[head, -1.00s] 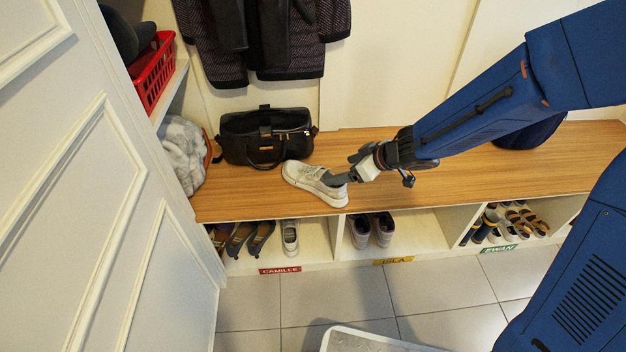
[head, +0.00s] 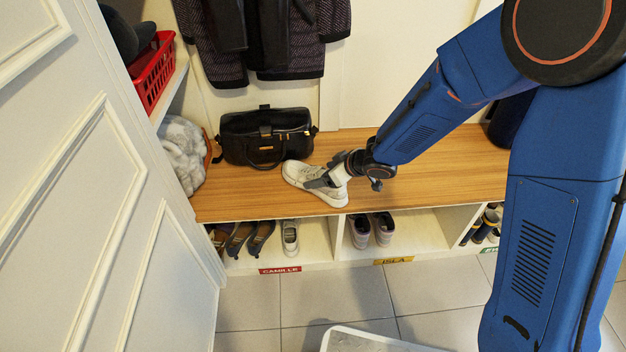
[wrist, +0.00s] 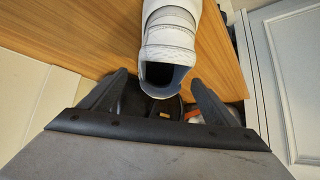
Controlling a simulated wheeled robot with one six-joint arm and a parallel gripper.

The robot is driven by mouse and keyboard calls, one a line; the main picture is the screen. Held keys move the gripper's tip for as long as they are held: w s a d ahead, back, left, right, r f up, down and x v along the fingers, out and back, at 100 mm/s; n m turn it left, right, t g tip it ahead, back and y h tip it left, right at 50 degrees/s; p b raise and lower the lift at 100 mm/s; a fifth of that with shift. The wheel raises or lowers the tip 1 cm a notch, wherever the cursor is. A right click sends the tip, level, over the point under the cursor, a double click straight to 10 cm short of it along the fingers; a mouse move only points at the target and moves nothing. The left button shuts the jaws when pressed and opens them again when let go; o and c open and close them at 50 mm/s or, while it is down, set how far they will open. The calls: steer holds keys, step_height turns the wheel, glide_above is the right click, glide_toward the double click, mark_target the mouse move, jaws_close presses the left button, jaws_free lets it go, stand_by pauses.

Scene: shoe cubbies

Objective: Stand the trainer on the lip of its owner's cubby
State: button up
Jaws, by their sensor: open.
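The white-grey trainer (head: 300,177) lies on the wooden bench top, near its front edge. In the wrist view the trainer (wrist: 170,35) shows its dark opening. Below the bench are cubbies labelled CAMILLE (head: 280,270) and ISLA (head: 393,261). A third, green label (head: 488,250) is mostly hidden by my arm. A single similar pale shoe (head: 290,238) stands in the CAMILLE cubby.
A black handbag (head: 265,138) stands on the bench behind the trainer, beside a grey fluffy item (head: 183,150). Dark shoes (head: 240,238) share the CAMILLE cubby. A pair (head: 372,228) stands in the ISLA cubby. A white door (head: 95,190) fills the left.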

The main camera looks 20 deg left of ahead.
steer(key=shift+x, duration=1.7)
steer(key=shift+r, duration=0.1)
steer(key=shift+c, duration=0.3)
steer(key=c, duration=1.4)
